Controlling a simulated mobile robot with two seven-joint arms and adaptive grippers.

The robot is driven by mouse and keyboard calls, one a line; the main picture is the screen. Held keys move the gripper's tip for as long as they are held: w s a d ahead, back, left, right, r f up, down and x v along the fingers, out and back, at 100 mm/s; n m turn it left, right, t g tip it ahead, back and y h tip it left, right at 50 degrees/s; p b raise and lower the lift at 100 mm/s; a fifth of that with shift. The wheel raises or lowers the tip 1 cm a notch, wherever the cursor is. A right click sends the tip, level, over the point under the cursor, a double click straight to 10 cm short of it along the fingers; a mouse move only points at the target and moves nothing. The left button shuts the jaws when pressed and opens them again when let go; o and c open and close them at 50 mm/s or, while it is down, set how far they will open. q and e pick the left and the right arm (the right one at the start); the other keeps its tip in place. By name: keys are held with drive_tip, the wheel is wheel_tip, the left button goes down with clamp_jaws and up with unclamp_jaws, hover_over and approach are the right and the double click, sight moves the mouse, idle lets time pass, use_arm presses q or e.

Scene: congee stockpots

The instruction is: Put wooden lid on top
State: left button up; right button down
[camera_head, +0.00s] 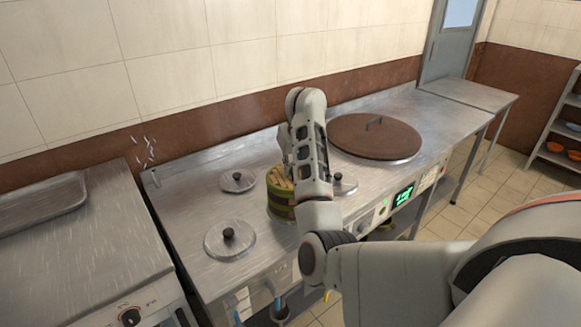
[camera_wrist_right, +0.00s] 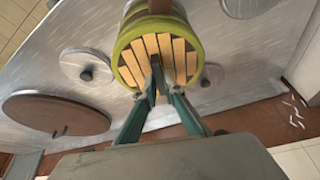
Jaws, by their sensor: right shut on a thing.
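The wooden lid (camera_wrist_right: 178,58), made of pale slats, shows in the wrist view at the top of a round green-banded wooden steamer (camera_wrist_right: 125,45). The lid appears to lie within the rim; I cannot tell whether it is fully seated. My right gripper (camera_wrist_right: 155,88) has its teal fingers closed on the lid's dark middle bar. In the head view the lid (camera_head: 277,178) and the steamer (camera_head: 281,212) are partly hidden behind my right arm, and so are the fingertips. My left gripper is not in view.
Metal lids with black knobs lie around the steamer: one behind left (camera_head: 238,181), one in front left (camera_head: 229,240), one to the right (camera_head: 343,184). A large brown round lid (camera_head: 374,138) lies farther right. A tray (camera_head: 45,205) is on the left counter.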

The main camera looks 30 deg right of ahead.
drive_tip(key=shift+f+b, duration=0.3)
drive_tip(key=shift+f, duration=0.05)
drive_tip(key=c, duration=2.4)
unclamp_jaws()
